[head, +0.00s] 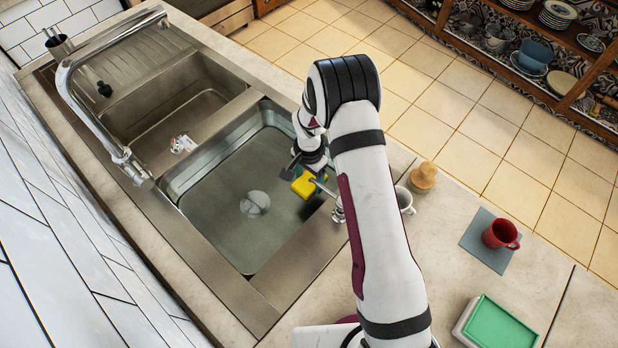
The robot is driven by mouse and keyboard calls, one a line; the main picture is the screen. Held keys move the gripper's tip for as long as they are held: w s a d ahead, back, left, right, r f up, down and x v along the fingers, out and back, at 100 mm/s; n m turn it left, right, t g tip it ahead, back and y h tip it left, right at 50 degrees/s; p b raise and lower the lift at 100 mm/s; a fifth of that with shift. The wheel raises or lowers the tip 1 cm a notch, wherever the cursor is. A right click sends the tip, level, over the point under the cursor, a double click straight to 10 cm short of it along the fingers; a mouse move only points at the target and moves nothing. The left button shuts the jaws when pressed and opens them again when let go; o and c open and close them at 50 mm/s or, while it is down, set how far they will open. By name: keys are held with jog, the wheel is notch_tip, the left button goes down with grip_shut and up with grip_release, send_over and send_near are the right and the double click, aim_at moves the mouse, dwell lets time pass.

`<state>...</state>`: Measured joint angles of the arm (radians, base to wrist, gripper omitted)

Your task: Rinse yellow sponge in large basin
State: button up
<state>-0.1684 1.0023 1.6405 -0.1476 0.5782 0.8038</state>
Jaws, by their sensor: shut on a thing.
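The yellow sponge (304,185) is in the head view, over the right side of the large basin (222,240). My gripper (304,180) is shut on the sponge, with a dark finger on its left and another finger on its right. The large basin looks filled with clear water, and its round drain shows at the bottom. I cannot tell whether the sponge touches the water. My arm hides part of the basin's right rim.
A smaller basin (165,115) and a chrome faucet (90,95) are at the upper left. A white cup (404,200), a wooden-looking object (423,177), a red mug (500,234) on a grey mat (475,243) and a green-lidded box (498,328) stand on the right counter.

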notch_tip(320, 180, up, 12)
jog(key=shift+r, duration=0.25)
dwell(0.5)
dwell(1.3)
